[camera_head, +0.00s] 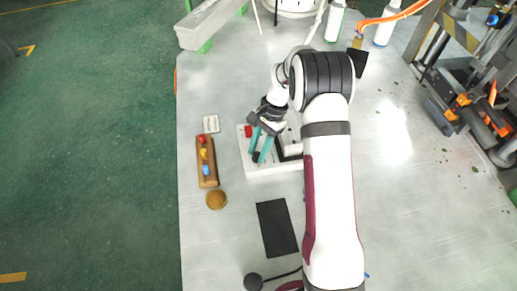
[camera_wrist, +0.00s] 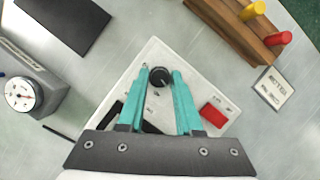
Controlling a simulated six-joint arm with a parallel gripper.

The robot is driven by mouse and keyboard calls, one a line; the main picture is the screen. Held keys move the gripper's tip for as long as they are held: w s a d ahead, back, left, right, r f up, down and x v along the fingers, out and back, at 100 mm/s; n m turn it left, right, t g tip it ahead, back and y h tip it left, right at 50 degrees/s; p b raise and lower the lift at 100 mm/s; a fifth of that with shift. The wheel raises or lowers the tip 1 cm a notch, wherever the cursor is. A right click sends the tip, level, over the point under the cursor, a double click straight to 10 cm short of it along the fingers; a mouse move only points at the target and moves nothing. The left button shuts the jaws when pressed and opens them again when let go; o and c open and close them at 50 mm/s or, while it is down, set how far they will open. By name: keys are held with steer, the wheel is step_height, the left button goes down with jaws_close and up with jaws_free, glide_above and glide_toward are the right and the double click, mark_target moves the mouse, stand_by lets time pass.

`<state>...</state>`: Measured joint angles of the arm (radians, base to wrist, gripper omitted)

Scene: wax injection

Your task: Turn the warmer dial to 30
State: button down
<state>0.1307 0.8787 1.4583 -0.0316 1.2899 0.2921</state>
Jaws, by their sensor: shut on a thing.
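The warmer is a white flat box (camera_head: 278,168) on the grey table, partly hidden by my arm in the head view. Its black round dial (camera_wrist: 159,77) shows in the wrist view with scale marks around it too small to read. My gripper (camera_head: 257,158) points down at the box with its two teal fingers. In the wrist view the fingertips (camera_wrist: 161,69) stand on either side of the dial and are shut on it. A red switch (camera_wrist: 213,115) sits on the same panel, to the right of the fingers.
A wooden block (camera_head: 208,180) with red, yellow and blue pegs stands left of the warmer, near a small lettered card (camera_head: 211,124). A round brown object (camera_head: 216,200) and a black mat (camera_head: 277,228) lie nearer. A grey block with a round gauge (camera_wrist: 20,95) shows in the wrist view.

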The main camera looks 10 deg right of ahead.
steer(key=shift+n+g, duration=0.4)
steer(key=shift+n, duration=0.6)
steer(key=c, duration=0.6)
jaws_free()
steer(key=shift+h, duration=0.3)
steer(key=v, duration=1.5)
steer(key=shift+w+r, duration=0.15)
steer(key=shift+r, duration=0.2)
